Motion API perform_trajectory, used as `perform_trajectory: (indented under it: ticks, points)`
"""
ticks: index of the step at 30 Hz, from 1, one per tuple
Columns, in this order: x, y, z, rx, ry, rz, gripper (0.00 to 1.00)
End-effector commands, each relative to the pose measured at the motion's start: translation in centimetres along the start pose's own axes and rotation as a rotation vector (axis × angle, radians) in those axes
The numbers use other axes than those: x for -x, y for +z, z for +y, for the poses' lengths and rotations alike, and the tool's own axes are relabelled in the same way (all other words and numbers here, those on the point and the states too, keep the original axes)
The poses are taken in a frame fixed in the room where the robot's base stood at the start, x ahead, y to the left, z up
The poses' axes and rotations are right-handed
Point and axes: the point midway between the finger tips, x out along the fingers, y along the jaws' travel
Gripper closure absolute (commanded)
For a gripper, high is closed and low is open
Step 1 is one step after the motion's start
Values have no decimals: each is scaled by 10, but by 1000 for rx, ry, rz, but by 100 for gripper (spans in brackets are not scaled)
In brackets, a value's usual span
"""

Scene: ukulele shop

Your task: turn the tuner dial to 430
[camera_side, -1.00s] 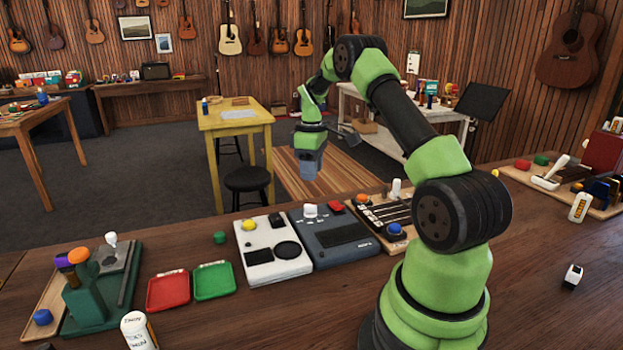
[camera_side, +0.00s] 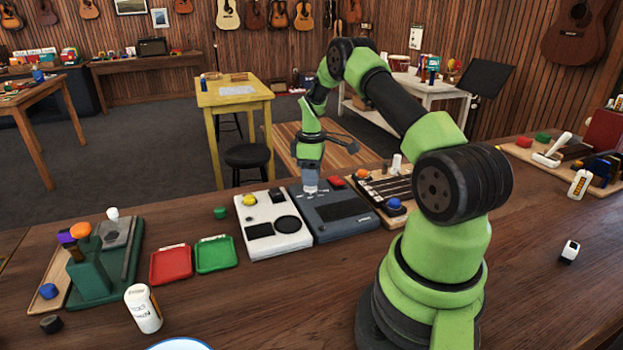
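The tuner is probably the dark blue-grey box (camera_side: 335,222) on the wooden bench, with a dark panel and a red button (camera_side: 335,182) at its top right. My gripper (camera_side: 310,188) points straight down at the box's back left part, over the spot of its small white dial. A pale patch shows at the fingertips; I cannot tell whether it is the dial or the fingers. Whether the fingers are open, shut or touching the dial is too small to see. The dial's marks and number cannot be read.
A white box (camera_side: 272,225) with a yellow knob stands close at the left. A wooden board (camera_side: 372,186) with orange and blue knobs stands close at the right. Red (camera_side: 171,265) and green (camera_side: 215,254) trays lie further left. The bench front is mostly clear.

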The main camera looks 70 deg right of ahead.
Motion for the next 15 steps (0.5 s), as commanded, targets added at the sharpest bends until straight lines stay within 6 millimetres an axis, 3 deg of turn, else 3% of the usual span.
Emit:
perform_trajectory:
  ticks: [4,13,14,15]
  points:
    - [-14,0,0,-1,-1,0,62]
    - [-16,0,0,-1,1,1,62]
    - [-16,0,0,-1,1,1,64]
    - [-16,0,0,-1,1,1,73]
